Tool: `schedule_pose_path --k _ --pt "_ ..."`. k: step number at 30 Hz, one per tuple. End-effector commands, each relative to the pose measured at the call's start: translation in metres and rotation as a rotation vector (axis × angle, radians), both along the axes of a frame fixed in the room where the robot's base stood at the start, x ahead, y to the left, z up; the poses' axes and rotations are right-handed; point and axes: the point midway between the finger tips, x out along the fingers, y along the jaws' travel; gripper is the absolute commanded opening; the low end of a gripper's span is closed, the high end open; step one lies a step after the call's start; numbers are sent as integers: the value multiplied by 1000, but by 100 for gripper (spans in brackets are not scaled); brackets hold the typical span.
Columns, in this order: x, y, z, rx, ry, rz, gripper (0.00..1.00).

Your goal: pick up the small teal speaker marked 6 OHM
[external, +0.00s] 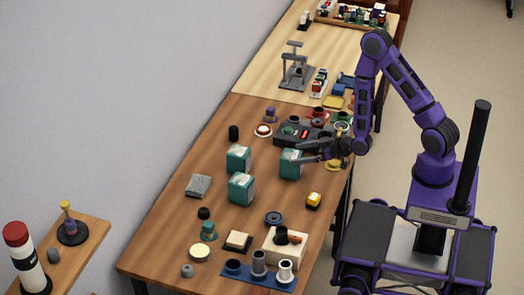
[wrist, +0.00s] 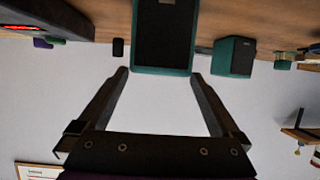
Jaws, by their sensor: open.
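Three teal box-shaped speakers stand on the brown table: one at the right (external: 288,168), one at the upper left (external: 238,158) and one at the lower left (external: 241,187). I cannot read a 6 OHM mark on any. My gripper (external: 298,156) is open beside the right speaker's upper part. In the wrist view, a teal speaker with a dark front (wrist: 163,38) lies ahead between the open fingers of my gripper (wrist: 160,74), with no clear contact. Another teal speaker (wrist: 234,56) shows to its right in that view.
Bare wood shows between the right speaker and the left ones.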

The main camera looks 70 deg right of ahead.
Motion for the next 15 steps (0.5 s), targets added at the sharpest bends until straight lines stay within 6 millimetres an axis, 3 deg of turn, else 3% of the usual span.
schedule_pose_path --k 15 --pt "58 2 -24 -1 1 -1 100"
